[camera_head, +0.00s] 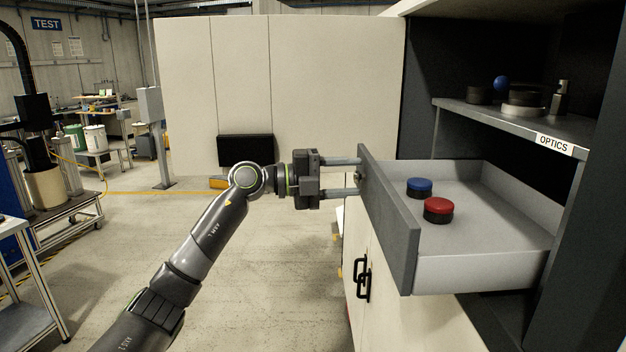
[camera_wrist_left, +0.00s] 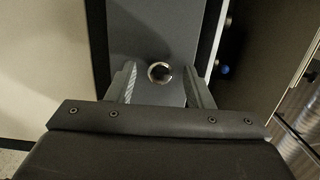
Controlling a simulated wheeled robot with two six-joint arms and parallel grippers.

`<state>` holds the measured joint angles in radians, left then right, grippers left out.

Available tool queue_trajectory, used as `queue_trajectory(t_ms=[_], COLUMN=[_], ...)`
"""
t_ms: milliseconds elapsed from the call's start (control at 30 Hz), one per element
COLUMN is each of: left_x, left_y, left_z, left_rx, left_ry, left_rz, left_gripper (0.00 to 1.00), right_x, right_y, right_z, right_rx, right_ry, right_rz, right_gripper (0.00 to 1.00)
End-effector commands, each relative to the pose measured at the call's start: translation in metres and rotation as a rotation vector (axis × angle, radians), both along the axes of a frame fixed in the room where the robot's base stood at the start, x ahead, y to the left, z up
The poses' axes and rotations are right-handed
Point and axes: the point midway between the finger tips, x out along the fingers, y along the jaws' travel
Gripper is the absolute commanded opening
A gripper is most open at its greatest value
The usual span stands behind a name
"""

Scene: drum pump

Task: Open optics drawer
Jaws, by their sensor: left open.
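The optics drawer (camera_head: 389,222) is pulled out of the cabinet, and its grey front faces left in the head view. A blue-topped cap (camera_head: 420,187) and a red-topped cap (camera_head: 438,210) sit inside it. My left gripper (camera_head: 356,176) is open, its two fingertips at the drawer front. In the left wrist view the drawer front (camera_wrist_left: 155,40) has a round metal knob (camera_wrist_left: 159,72), which lies between the open fingers (camera_wrist_left: 160,90). I cannot tell whether the fingertips touch the front. The right gripper is not in view.
The shelf above, labelled OPTICS (camera_head: 554,144), holds dark round parts and a blue ball (camera_head: 501,84). Below the drawer are white doors with black handles (camera_head: 362,278).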

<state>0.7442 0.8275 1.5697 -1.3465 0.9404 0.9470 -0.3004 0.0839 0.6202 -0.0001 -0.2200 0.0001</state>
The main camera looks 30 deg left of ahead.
Motion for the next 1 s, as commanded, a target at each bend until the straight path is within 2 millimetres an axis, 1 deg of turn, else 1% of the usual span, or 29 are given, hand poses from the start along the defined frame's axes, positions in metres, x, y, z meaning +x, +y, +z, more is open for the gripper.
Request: queue_trajectory(t_ms=[233, 500, 800, 1000], left_x=[-0.021, -0.049, -0.078, -0.094], left_y=[0.028, 0.062, 0.099, 0.119], left_z=[-0.006, -0.005, -0.006, -0.006], left_rx=[0.006, 0.005, 0.005, 0.003], left_ry=[0.001, 0.002, 0.004, 0.005], left_rz=[0.003, 0.003, 0.004, 0.002], left_gripper=[0.47, 0.47, 0.47, 0.47], right_x=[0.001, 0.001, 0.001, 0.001], right_y=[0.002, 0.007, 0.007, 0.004], right_z=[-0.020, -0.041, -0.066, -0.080], right_rx=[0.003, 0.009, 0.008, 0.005], right_ry=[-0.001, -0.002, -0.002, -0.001], right_rz=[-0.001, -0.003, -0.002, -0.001], right_gripper=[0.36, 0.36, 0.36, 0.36])
